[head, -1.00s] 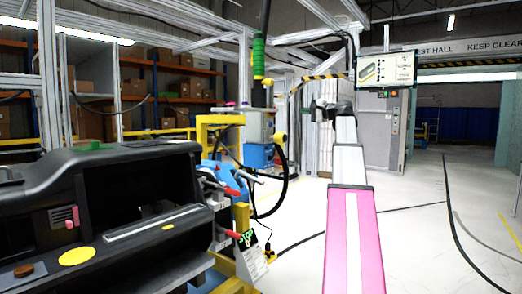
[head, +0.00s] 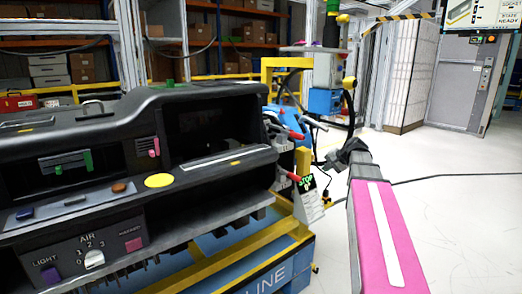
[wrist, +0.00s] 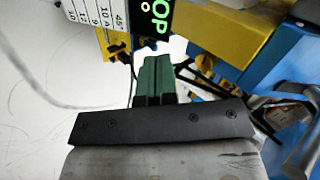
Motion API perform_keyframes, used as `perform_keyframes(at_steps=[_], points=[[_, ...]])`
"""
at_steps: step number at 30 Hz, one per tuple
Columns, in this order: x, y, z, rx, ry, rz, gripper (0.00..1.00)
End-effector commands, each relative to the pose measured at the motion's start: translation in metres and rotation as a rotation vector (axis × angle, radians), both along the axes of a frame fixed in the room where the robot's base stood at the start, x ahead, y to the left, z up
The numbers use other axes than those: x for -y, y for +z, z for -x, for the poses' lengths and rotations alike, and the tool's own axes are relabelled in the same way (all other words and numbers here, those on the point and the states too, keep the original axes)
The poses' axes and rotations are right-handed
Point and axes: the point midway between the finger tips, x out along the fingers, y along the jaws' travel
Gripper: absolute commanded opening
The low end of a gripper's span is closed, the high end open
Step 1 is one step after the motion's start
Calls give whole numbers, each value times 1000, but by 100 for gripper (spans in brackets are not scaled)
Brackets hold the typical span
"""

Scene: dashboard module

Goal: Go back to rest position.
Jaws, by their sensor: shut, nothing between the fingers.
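My gripper (wrist: 153,60) shows in the wrist view with its two green fingers together and nothing between them. In the head view my pink and white arm reaches up from the lower right, and its dark end (head: 347,155) is to the right of the dashboard module, over the floor side. The black dashboard module (head: 60,130) fills the left of the head view. Its face carries a yellow round button (head: 159,180), a white rotary knob (head: 94,259) and a pink vent tab (head: 153,146). My gripper appears apart from the dashboard.
A hanging screen (head: 478,14) is at upper right. Shelves with boxes stand behind. Pale floor (head: 470,205) is open at right.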

Motion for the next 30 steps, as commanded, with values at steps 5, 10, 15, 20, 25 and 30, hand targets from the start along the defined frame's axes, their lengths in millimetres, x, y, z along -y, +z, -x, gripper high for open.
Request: perform_keyframes(at_steps=[5, 10, 15, 20, 25, 30], points=[[-39, -86, 48, -101, 103, 155, 0], [-65, -154, 97, -189, 215, 303, 0], [-85, -211, 152, -272, 343, 452, 0], [-96, -251, 199, -337, 461, 578, 0], [-100, -273, 230, -378, 545, 662, 0], [-101, -279, 238, -389, 571, 689, 0]])
